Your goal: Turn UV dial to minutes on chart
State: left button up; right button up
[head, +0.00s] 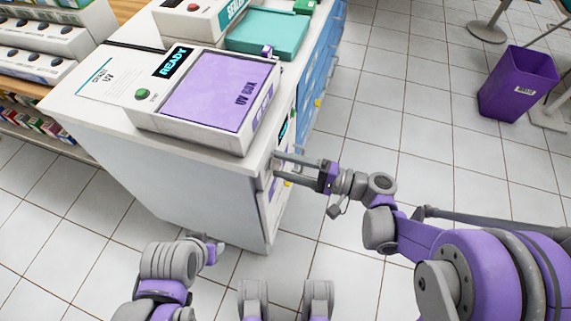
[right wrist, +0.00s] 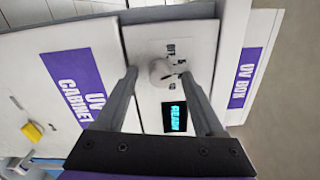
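The UV dial (right wrist: 160,72) is a small pale round knob with a pointer on the front panel of the UV unit, in the right wrist view. My right gripper (right wrist: 159,73) is open, with one finger on each side of the dial; I cannot tell whether either finger touches it. In the head view the right gripper (head: 276,162) reaches the cabinet's front face, and the dial is not clear there. A white card marked UV (head: 108,82), apparently the chart, lies on the cabinet top; its small print is unreadable. My left gripper (head: 213,250) is low at the front, its fingers unclear.
The UV box (head: 215,92) with a purple lid and green button stands on the white cabinet (head: 160,175). A lit READY display (right wrist: 174,117) is beside the dial. A teal tray (head: 268,35) is behind. A purple bin (head: 518,83) stands on open tiled floor at right.

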pick_arm(q)
jog(key=shift+s+r+p, duration=0.1)
jog(key=shift+r+p, duration=0.45)
jog(key=shift+r, duration=0.1)
pick_arm(e)
jog(key=v, duration=1)
jog(key=shift+s+d, duration=0.15)
jog(key=shift+d, duration=0.25)
jog(key=shift+r, duration=0.1)
jog(key=s+f+n+g+h, duration=0.25)
jog(key=s+f+h, duration=0.45)
jog(key=s+h, duration=0.4)
jog(key=s+d+n+t+h, duration=0.2)
jog(key=s+d+n+h, duration=0.1)
jog(key=d+h, duration=0.35)
pick_arm(q)
notch_tip(320, 180, up, 24)
jog(key=w+t+p, duration=0.1)
jog(key=p, duration=2)
jog(key=shift+w, duration=0.2)
pick_arm(e)
notch_tip(320, 180, up, 24)
jog(key=w, duration=0.1)
jog(key=shift+w+d, duration=0.25)
jog(key=shift+d, duration=0.2)
